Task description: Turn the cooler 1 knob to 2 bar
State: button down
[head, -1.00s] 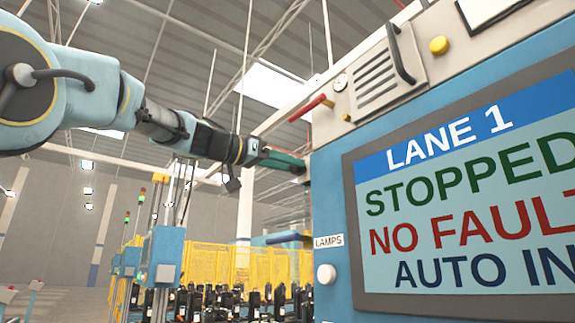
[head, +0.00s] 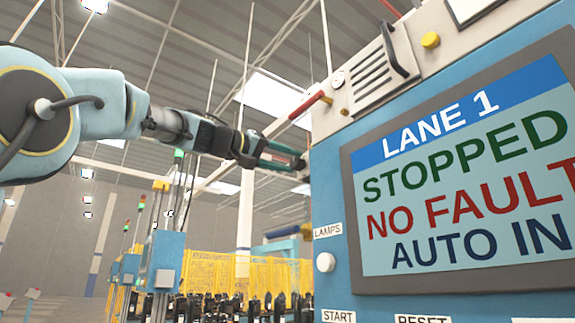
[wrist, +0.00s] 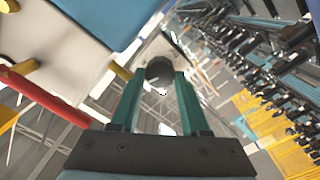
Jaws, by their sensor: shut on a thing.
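My gripper (head: 298,163), with green fingers, reaches to the left edge of the blue cabinet in the head view. In the wrist view its two fingers are closed around a dark round knob (wrist: 160,68), which sits between the fingertips in front of a pale fitting. The knob also shows as a small dark piece at the fingertips in the head view (head: 305,175). I take it for the cooler 1 knob, but no label or bar scale on it is readable, so its setting cannot be told.
The blue cabinet (head: 328,195) carries a large screen (head: 465,180) reading LANE 1 STOPPED, NO FAULT. Yellow fencing (head: 205,266) stands behind.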

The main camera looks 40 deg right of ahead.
jog(key=n, duration=0.4)
jog(key=shift+n, duration=0.4)
jog(key=n, duration=0.3)
jog(key=shift+n+t, duration=0.3)
jog(key=shift+n, duration=0.1)
jog(key=n, duration=0.4)
jog(key=shift+n, duration=0.3)
jog(key=shift+f+n+p, duration=0.15)
jog(key=shift+n+p, duration=0.55)
jog(key=shift+n, duration=0.9)
jog(key=shift+c, duration=1.9)
grip_release()
